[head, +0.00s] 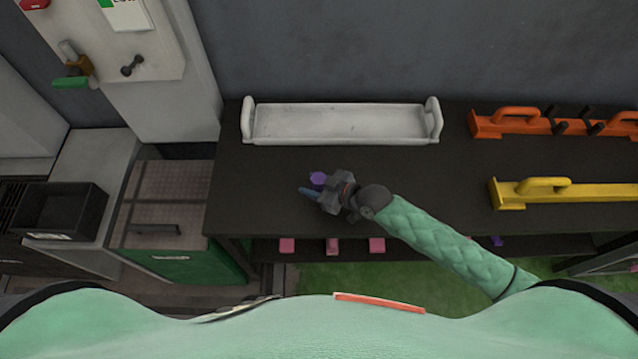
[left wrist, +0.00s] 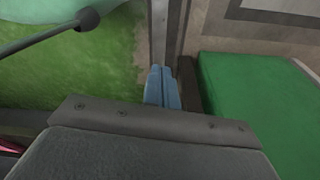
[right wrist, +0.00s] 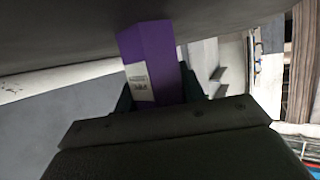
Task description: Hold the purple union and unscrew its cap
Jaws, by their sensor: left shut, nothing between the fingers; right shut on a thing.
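The purple union (head: 318,178) is at my right gripper (head: 311,192), over the left part of the dark table. In the right wrist view the union (right wrist: 168,70) is a purple six-sided body with a white label. The right gripper's fingers (right wrist: 158,92) are shut on it, one on each side. The union's far end lies against or close to a dark surface; I cannot tell if they touch. I cannot make out a separate cap. My left gripper (left wrist: 162,87) shows only in the left wrist view, its blue fingers shut and empty, with green turf and a green box beyond.
A white tray (head: 340,122) stands at the back of the dark table (head: 260,185). An orange rack (head: 520,123) and a yellow rack (head: 570,193) are on the right. Pink pieces (head: 333,246) sit on a lower shelf. A black bin (head: 62,210) stands far left.

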